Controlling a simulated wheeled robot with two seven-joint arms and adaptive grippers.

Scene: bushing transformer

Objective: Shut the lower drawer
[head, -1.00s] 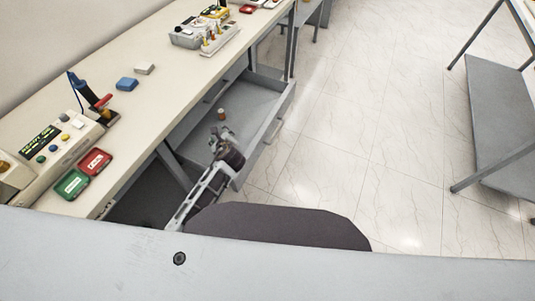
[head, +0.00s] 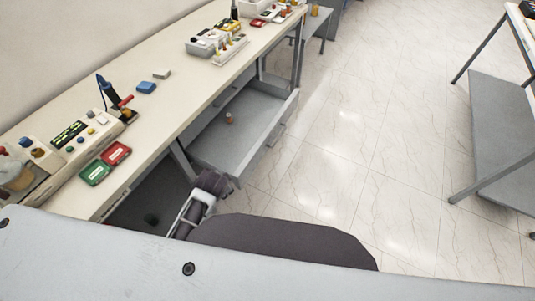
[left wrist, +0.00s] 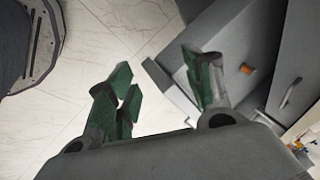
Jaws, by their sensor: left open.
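The grey lower drawer (head: 238,150) stands pulled out from under the bench, its front facing right in the head view. A small orange-brown cylinder (head: 229,118) is inside it. My left gripper (head: 214,182) is at the drawer's near corner in the head view, partly hidden by its own wrist. In the left wrist view, its green-padded fingers (left wrist: 160,88) are apart with floor between them. The drawer (left wrist: 228,60) lies behind and beyond the right finger there, with the orange cylinder (left wrist: 246,69) inside. I cannot tell whether the finger touches it. My right gripper is not in view.
The bench top (head: 150,112) holds a control box (head: 75,140), green and red trays (head: 96,172), a blue block (head: 146,87) and other devices. A grey-shelved table (head: 495,130) stands at the right. The tiled floor (head: 350,150) between is clear.

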